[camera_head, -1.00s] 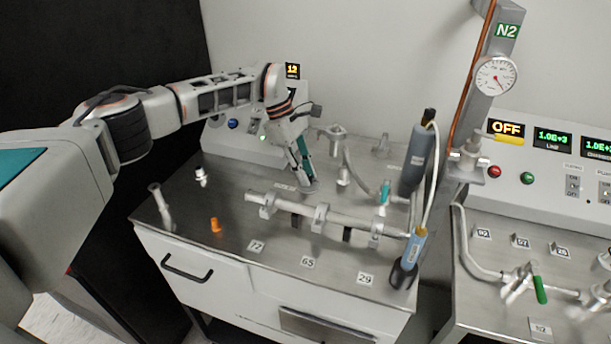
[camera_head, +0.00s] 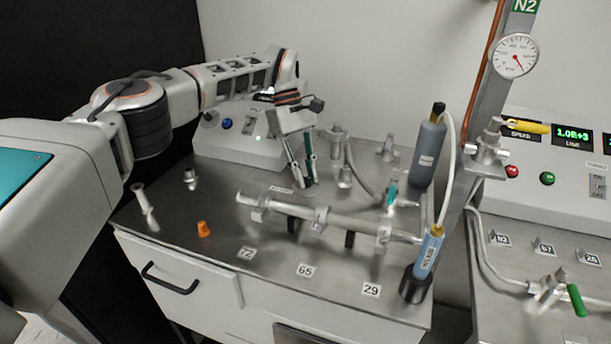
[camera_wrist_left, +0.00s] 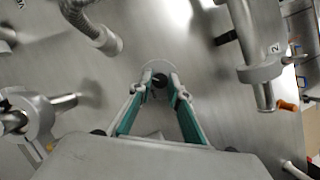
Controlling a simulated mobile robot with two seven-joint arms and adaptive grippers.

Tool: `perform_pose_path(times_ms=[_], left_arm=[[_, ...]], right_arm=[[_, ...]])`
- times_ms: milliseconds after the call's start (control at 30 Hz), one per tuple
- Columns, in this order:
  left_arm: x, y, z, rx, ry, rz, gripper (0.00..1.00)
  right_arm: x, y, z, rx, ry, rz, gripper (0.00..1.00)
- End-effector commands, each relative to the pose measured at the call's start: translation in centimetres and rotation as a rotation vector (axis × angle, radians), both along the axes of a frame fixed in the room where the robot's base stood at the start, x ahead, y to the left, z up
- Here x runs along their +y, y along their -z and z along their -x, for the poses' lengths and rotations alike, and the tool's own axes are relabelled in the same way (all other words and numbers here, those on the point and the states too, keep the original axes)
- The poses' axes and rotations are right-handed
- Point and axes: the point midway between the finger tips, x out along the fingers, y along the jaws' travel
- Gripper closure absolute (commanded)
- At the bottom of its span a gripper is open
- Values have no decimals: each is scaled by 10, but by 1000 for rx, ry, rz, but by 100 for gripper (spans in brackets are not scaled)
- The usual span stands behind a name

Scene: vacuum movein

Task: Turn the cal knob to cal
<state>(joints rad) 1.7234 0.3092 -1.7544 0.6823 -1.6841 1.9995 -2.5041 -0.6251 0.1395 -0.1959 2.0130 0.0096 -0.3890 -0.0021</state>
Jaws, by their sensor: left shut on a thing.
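My left gripper (camera_head: 302,182) points down at the bench top, behind the horizontal steel pipe. In the left wrist view its teal-sided fingers (camera_wrist_left: 160,84) close on a small dark knob (camera_wrist_left: 159,80). The knob stands on a pale round plate (camera_wrist_left: 148,72) on the metal surface. The fingertips hide most of the knob, and I cannot read any cal mark around it. In the head view the knob is hidden by the fingers. My right gripper is in neither current view.
The steel pipe (camera_head: 340,222) on clamps lies in front of the gripper. A curved hose (camera_head: 358,175) and fittings stand to its right. A grey cylinder (camera_head: 428,153) and a blue-labelled tool (camera_head: 428,252) are farther right. An orange cap (camera_head: 203,229) sits at front left.

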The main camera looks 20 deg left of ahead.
Motion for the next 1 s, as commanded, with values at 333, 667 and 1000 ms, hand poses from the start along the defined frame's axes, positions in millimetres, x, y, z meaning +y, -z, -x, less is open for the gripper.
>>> perform_pose_path(times_ms=[333, 667, 1000], left_arm=[[0, -1, 0, -3, 1, -1, 70], [0, 0, 0, -1, 1, -1, 66], [11, -34, -9, -4, -2, -2, 66]], right_arm=[[2, 0, 1, 1, -3, -2, 60], [3, 5, 9, 16, -9, -3, 60], [2, 3, 6, 10, -6, -2, 60]])
